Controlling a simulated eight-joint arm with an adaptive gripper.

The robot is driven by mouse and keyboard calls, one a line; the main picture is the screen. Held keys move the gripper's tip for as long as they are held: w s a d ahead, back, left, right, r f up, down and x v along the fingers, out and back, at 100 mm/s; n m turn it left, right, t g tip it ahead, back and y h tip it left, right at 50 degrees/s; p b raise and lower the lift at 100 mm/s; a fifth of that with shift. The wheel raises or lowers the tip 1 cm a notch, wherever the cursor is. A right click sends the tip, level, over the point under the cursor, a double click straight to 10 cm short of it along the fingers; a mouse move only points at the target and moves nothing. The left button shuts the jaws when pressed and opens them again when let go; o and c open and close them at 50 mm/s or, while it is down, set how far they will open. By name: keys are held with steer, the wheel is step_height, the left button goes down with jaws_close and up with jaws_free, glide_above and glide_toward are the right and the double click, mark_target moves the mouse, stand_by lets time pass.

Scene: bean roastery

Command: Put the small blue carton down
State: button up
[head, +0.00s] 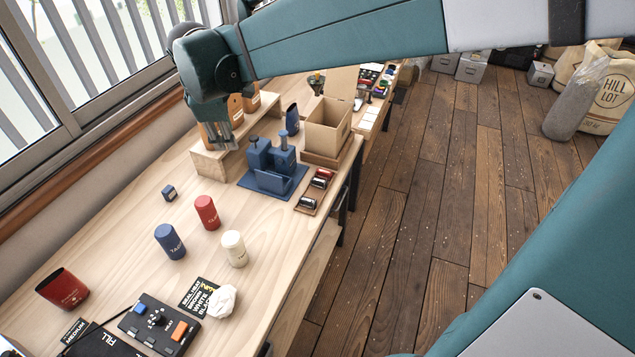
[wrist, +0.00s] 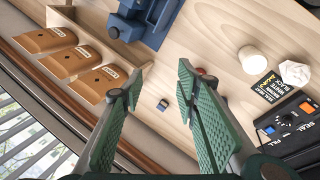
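The small blue carton (head: 169,193) stands on the wooden table (head: 110,225) near the window side, clear of the other things around it. In the wrist view the small blue carton (wrist: 162,104) shows small, between and beyond my two fingers. My gripper (wrist: 160,75) is open, with a wide gap and nothing between the green finger pads. In the head view my gripper (head: 222,140) hangs pointing down in front of the wooden riser, apart from the carton. Its fingertips are partly hard to make out there.
Blue (head: 170,242), red (head: 207,213) and cream (head: 233,249) canisters stand nearby. Brown bags (wrist: 97,84) stand on a wooden riser (head: 214,164). Blue equipment (head: 270,165), an open cardboard box (head: 328,125), a red tin (head: 62,288) and a sealer (head: 159,323) are also on the table.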

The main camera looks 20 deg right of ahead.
steer(key=s+d+r+m+t, duration=0.1)
steer(key=s+d+r+m, duration=0.1)
steer(key=s+d+m, duration=0.9)
steer(key=s+d+f+m+t, duration=0.1)
steer(key=s+d+f, duration=0.1)
steer(key=s, duration=0.7)
steer(key=s+d+f+m+t+y, duration=0.1)
steer(key=s+d+f+m, duration=0.1)
steer(key=s, duration=0.7)
steer(key=shift+d+f+m, duration=0.3)
steer(key=shift+d+f, duration=0.4)
steer(key=shift+d, duration=0.2)
